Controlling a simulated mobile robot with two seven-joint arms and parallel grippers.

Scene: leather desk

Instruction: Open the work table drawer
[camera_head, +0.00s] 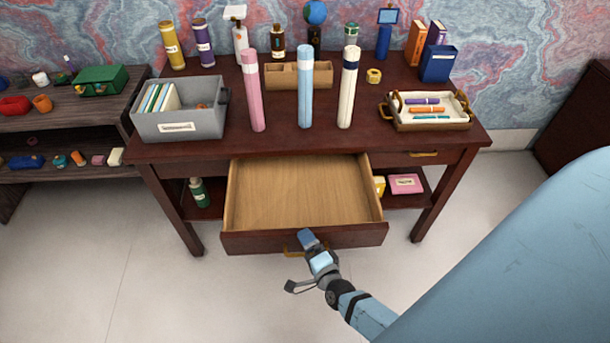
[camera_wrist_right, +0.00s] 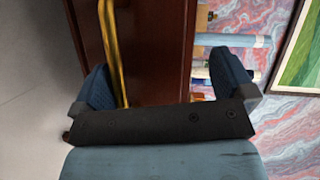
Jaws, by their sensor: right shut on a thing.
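The work table (camera_head: 285,142) is dark reddish-brown wood with its middle drawer (camera_head: 300,195) pulled well out toward me. The drawer's inside is light wood and empty. The brass handle (camera_head: 289,250) sits low on its dark front, partly hidden by my right gripper (camera_head: 303,258). In the right wrist view, the handle (camera_wrist_right: 113,45) runs beside the left finger, with the drawer front (camera_wrist_right: 160,50) behind it. My right gripper is shut on the handle, though the fingers look well apart there. My left gripper is not in view.
A grey bin (camera_head: 180,124), pink (camera_head: 255,100), blue (camera_head: 305,95) and cream (camera_head: 346,95) tubes, and a pen tray (camera_head: 431,123) stand on the tabletop. A closed drawer handle (camera_head: 422,154) is at right. The floor ahead of the drawer is clear.

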